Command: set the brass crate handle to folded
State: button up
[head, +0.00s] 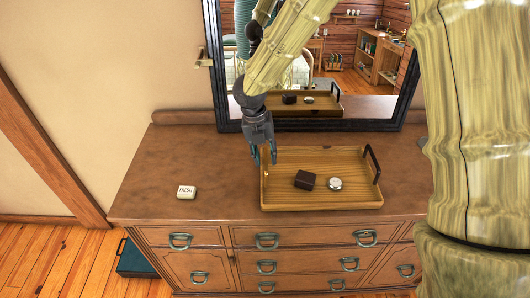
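A shallow wooden tray-like crate (340,203) sits on the dresser top. An upright dark handle (374,163) stands at its right end; its colour looks black rather than brass. My gripper (265,160) hangs fingers down by the crate's left end. Its two fingertips look apart, with nothing visible between them. Any handle at the left end is hidden or cannot be made out behind the fingers. Whether the fingers touch the crate cannot be told.
A dark brown box (305,180) and a round silvery object (335,184) lie in the crate. A mirror (350,112) stands behind. A teal case (137,260) is on the floor.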

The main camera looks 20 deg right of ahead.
jog(key=shift+f, duration=0.25)
grip_shut()
